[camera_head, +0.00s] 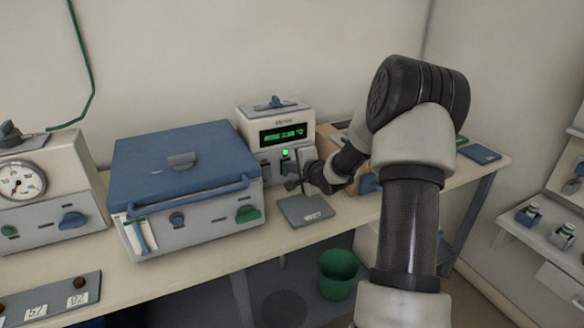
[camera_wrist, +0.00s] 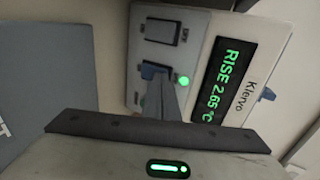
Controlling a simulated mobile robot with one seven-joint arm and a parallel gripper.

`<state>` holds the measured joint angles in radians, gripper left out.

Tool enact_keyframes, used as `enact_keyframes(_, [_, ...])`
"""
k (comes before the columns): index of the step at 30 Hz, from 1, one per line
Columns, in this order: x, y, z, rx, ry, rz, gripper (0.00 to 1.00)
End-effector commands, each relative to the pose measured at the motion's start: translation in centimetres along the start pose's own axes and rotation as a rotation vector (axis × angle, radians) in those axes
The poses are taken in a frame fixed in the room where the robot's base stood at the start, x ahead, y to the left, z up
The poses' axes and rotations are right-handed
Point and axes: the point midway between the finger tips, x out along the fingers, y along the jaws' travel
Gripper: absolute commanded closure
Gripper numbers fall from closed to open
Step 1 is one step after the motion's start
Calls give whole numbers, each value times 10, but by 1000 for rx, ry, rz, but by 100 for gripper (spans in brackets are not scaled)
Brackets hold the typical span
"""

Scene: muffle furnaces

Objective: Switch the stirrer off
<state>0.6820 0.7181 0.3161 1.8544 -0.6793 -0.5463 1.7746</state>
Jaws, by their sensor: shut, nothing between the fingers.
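The cream instrument box (camera_head: 280,118) stands at the back of the bench, right of the blue-lidded box. In the wrist view its face is turned sideways, and its display (camera_wrist: 216,78) reads "RISE 2.65 °C" in green. A green lamp (camera_wrist: 184,80) is lit beside the display. A blue switch piece (camera_wrist: 150,70) sits close by, with a dark square switch (camera_wrist: 163,31) farther up the picture. My gripper (camera_wrist: 163,83) is shut and empty, its tips at or just in front of the blue piece; contact is unclear. The fingers partly hide the panel. No stirrer label is readable.
The blue-lidded box (camera_head: 180,165) stands close on the left. A grey labelled plate (camera_head: 305,209) lies on the bench below the instrument. A gauge unit (camera_head: 45,190) is at far left. A green bin (camera_head: 337,273) stands below the bench.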

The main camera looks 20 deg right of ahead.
Motion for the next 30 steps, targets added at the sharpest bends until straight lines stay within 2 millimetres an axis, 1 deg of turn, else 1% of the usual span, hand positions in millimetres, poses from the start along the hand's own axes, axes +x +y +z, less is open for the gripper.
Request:
enact_keyframes(5, [-1, -2, 0, 0, 0, 3, 100])
enact_keyframes(10, [0, -13, 0, 2, 0, 47, 100])
enact_keyframes(12, [4, -4, 0, 0, 1, 52, 100])
enact_keyframes(19, [4, -5, 0, 0, 1, 51, 100])
enact_keyframes(30, [-3, -19, -1, 1, 1, 50, 100])
